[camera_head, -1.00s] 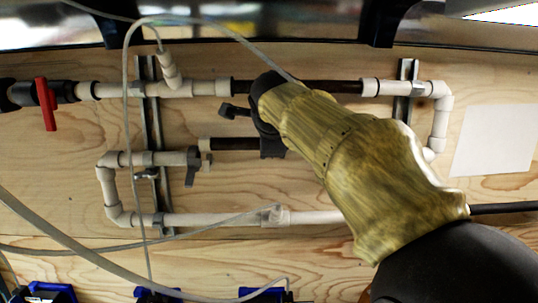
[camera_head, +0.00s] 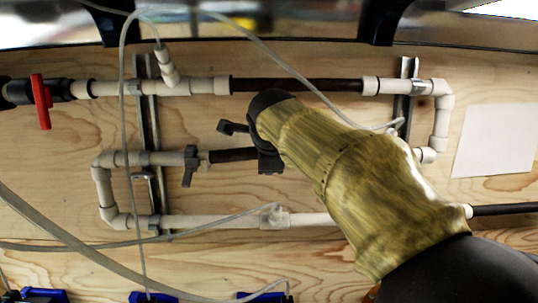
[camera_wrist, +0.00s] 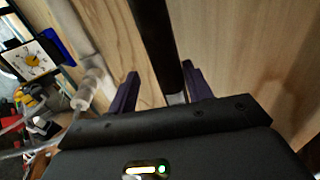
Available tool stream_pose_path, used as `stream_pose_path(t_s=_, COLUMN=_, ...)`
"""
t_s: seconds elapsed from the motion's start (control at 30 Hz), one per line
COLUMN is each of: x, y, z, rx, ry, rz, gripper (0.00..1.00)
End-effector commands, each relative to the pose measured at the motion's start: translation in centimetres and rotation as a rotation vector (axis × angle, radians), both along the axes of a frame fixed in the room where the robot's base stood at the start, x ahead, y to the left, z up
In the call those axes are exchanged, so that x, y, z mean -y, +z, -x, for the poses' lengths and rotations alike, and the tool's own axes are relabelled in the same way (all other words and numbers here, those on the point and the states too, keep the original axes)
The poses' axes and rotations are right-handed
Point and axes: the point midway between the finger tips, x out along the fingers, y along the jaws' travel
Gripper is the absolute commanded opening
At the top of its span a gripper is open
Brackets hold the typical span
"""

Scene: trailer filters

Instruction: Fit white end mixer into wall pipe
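The white end mixer (camera_head: 232,155) is a dark tube with a pale left tip. My gripper (camera_head: 268,157) is around it in the head view, and my arm hides its right part. The wrist view shows the dark tube (camera_wrist: 158,40) between my gripper's two fingers (camera_wrist: 160,88), with a pale end near the palm. The wall pipe (camera_head: 150,158) is white and ends at a grey winged fitting (camera_head: 190,165). The mixer's left tip is level with this fitting and very close to it; I cannot tell whether it is inside.
Another dark tube (camera_head: 300,85) runs in the upper pipe. A white elbow pipe (camera_head: 440,115) is at right, its lower stub facing left. A red valve handle (camera_head: 40,100) is at left. Thin clear hoses (camera_head: 122,80) cross in front of the wooden wall. A white sheet (camera_head: 495,140) is at right.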

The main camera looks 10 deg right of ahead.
Motion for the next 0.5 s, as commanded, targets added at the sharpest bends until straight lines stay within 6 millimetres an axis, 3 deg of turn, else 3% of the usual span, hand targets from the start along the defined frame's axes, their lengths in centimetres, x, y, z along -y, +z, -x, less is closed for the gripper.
stream_pose_path(t_s=0.5, x=-0.12, y=0.62, z=0.64, rx=0.007, ry=-0.001, rz=0.003, gripper=0.48)
